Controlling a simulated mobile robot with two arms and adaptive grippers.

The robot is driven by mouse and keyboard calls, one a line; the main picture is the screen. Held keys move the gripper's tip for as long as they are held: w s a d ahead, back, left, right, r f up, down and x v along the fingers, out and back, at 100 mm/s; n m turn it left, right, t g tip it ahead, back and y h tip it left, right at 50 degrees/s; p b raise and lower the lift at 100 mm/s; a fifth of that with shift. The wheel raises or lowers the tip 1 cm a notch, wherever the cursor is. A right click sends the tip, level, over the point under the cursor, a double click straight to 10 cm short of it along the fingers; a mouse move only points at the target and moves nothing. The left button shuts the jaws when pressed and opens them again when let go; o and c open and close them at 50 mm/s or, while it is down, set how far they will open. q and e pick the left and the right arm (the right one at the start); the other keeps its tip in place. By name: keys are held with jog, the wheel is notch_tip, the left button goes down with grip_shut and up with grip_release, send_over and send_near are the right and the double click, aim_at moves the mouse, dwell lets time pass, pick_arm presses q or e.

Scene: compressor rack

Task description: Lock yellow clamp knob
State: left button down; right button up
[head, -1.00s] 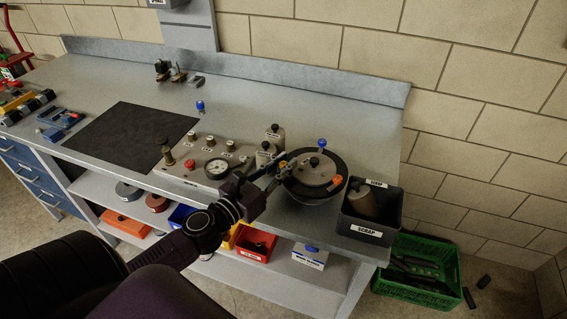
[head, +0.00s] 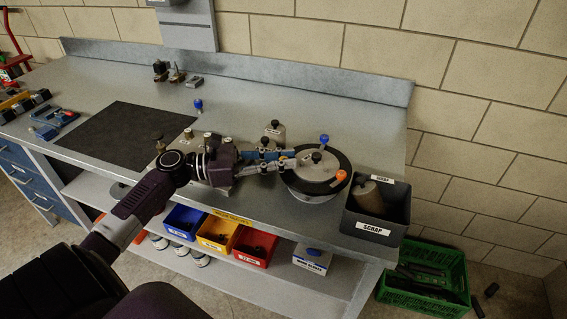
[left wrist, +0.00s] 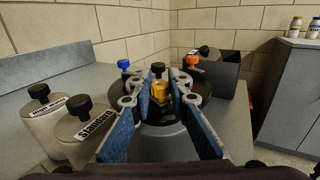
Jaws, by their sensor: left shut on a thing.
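The yellow clamp knob (left wrist: 160,92) sits at the near edge of the round lidded vessel in the left wrist view. My left gripper (left wrist: 160,86) is shut on it, one finger on each side. In the head view my left gripper (head: 297,159) reaches in from the left to the vessel's left rim, and its fingers hide the yellow knob. The vessel (head: 316,168) has a grey lid with a black centre knob (head: 317,157), a blue knob (head: 323,139) at the back and an orange knob (head: 341,175) at the front right. My right gripper is not in view.
A scrap bin (head: 376,222) stands close to the vessel's right. Labelled canisters with black knobs, one reading Standard (left wrist: 85,135), stand left of my gripper. My arm partly covers the valve panel. The back right of the bench (head: 370,125) is clear.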

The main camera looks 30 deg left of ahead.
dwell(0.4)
pick_arm(q)
jog(key=c, duration=1.8)
grip_release()
jog(key=shift+r, duration=0.1)
notch_tip(320, 180, up, 10)
jog(key=shift+f, duration=0.1)
